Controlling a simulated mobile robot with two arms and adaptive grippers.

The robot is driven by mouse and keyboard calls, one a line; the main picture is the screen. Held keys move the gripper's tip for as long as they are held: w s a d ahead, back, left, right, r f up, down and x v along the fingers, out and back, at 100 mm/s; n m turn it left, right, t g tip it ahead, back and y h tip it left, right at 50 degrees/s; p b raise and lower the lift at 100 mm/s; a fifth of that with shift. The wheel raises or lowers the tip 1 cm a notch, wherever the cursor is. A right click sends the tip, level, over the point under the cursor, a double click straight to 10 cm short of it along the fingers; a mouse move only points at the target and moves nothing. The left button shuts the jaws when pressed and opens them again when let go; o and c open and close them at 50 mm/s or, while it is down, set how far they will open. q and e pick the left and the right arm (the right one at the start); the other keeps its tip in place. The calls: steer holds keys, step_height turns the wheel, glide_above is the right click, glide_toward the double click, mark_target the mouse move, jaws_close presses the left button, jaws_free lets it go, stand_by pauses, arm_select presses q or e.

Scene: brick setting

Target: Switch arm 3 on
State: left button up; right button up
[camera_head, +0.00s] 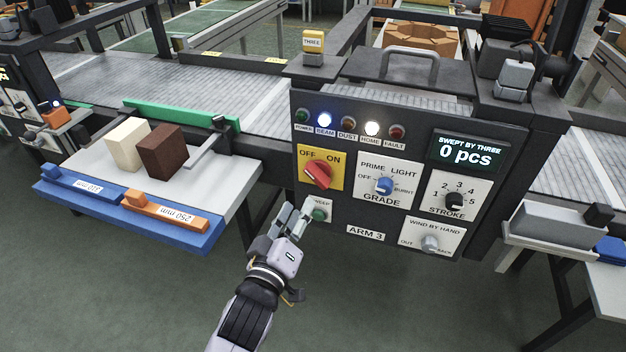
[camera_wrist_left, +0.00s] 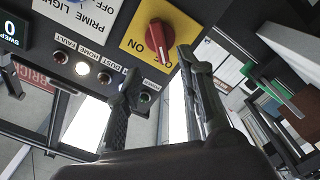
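The ARM 3 panel (camera_head: 400,215) faces me, with a yellow OFF/ON plate (camera_head: 336,159) at its upper left. The red rotary switch (camera_head: 318,175) sits on that plate; its ridge slants from upper left, on the OFF side, to lower right. The switch also shows in the left wrist view (camera_wrist_left: 161,40), ahead of the fingertips. My left gripper (camera_head: 299,207) is open and empty, below and slightly left of the switch, near the green sweep button (camera_head: 319,214). In the wrist view (camera_wrist_left: 158,62) a gap shows between its fingers. My right gripper is out of view.
The beam lamp (camera_head: 324,120) and home lamp (camera_head: 372,128) glow; the power lamp (camera_head: 303,115) looks dark. The grade knob (camera_head: 384,186), stroke knob (camera_head: 455,200) and hand-wind knob (camera_head: 430,243) are to the right. A tray (camera_head: 225,190) with two blocks is left.

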mark_target(314, 180)
arm_select(q)
steer(key=x, duration=1)
steer(key=shift+f, duration=0.1)
jaws_close()
